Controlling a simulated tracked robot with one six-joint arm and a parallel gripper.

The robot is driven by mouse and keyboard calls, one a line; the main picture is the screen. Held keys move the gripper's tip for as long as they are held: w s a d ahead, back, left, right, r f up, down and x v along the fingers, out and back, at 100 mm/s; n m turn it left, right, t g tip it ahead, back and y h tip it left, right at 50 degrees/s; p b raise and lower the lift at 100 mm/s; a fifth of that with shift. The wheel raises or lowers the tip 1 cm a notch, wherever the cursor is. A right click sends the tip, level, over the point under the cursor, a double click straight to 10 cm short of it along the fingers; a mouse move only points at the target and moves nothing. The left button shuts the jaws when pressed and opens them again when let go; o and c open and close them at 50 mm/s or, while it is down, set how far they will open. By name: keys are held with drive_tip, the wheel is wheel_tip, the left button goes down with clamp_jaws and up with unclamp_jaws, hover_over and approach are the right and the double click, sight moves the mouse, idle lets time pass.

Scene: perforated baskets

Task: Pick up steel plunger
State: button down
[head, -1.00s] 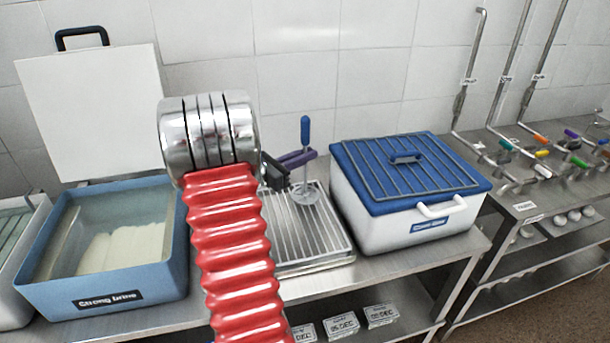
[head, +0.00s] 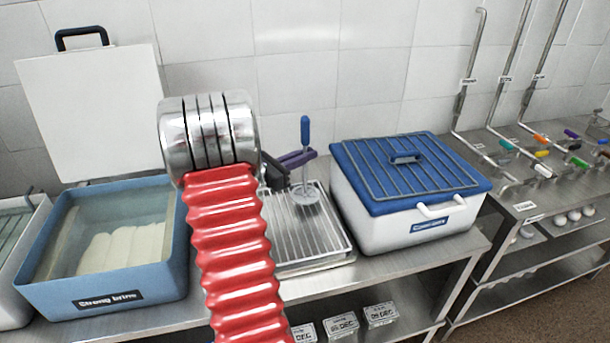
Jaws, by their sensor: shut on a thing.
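My gripper (head: 302,170), with dark and purple parts, reaches in from the left and is shut on the plunger's rod below the handle. My red ribbed arm hides part of the gripper and the tray's left side.
The slatted tray (head: 318,232) lies on a steel table. A blue open bin (head: 133,292) of brine with pale blocks stands left, its white lid (head: 95,110) upright behind. A white box with blue lid (head: 405,225) stands close on the right. Pipes and coloured taps are farther right.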

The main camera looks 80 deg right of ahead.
idle(0.4)
wheel_tip(320, 180, up, 28)
idle(0.6)
idle(0.5)
